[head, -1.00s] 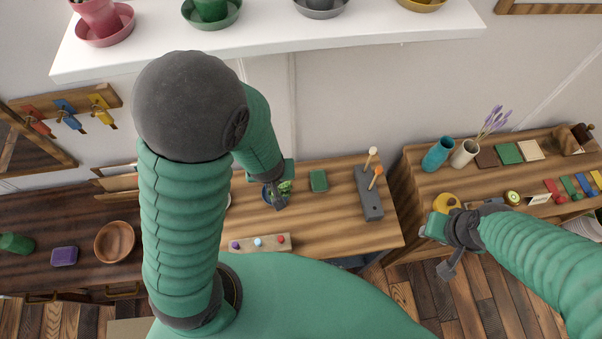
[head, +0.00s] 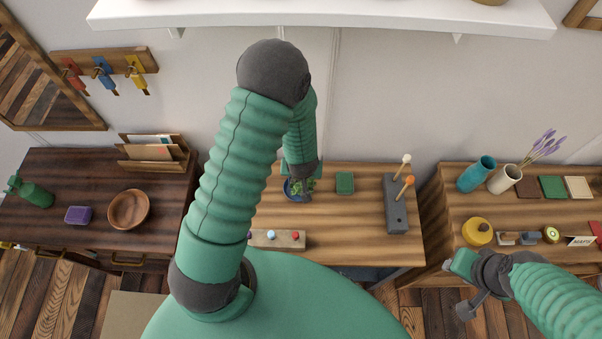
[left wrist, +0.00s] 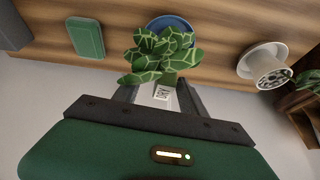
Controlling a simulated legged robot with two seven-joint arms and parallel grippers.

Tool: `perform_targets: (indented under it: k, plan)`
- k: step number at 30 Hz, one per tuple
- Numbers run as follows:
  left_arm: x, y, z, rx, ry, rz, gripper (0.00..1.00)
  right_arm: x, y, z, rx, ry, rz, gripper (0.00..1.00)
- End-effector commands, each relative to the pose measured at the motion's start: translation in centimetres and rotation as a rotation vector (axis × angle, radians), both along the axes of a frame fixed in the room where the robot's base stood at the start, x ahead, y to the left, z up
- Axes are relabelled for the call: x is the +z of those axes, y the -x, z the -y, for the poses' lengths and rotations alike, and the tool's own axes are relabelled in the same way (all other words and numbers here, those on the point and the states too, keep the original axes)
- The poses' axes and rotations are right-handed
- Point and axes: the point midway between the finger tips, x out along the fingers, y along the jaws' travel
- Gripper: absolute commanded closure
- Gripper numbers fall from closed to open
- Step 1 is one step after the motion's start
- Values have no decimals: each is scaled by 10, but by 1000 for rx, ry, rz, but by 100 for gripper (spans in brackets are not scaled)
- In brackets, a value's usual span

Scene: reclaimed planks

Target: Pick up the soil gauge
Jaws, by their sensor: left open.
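The soil gauge (left wrist: 162,92) shows in the left wrist view as a small white tag with dark letters that look like "DRY". It stands at the near side of a leafy green plant (left wrist: 160,55) in a blue pot (left wrist: 172,22). My left gripper (left wrist: 160,98) is open, with one finger on each side of the tag; I cannot tell whether they touch it. In the head view my left gripper (head: 303,192) is over the potted plant (head: 293,186), and the gauge is hidden there.
A green block (head: 345,183) and a grey holder (head: 396,205) with two round-headed sticks stand right of the plant. A wooden strip (head: 277,240) with coloured knobs lies nearer. A white cup-like thing (left wrist: 262,64) shows in the left wrist view.

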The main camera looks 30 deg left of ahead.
Motion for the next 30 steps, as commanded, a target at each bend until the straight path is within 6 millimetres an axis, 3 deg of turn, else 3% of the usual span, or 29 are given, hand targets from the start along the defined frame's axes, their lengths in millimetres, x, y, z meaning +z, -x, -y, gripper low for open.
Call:
perform_targets:
  k: [8,19,30]
  plan:
    - [-6,-2,-3,1,3,0,52,-1,0,0,1,0,0,64]
    - [-5,-2,0,0,0,0,100,-1,0,0,1,0,0,64]
    - [-3,-2,-2,0,1,2,100,0,0,0,1,0,0,64]
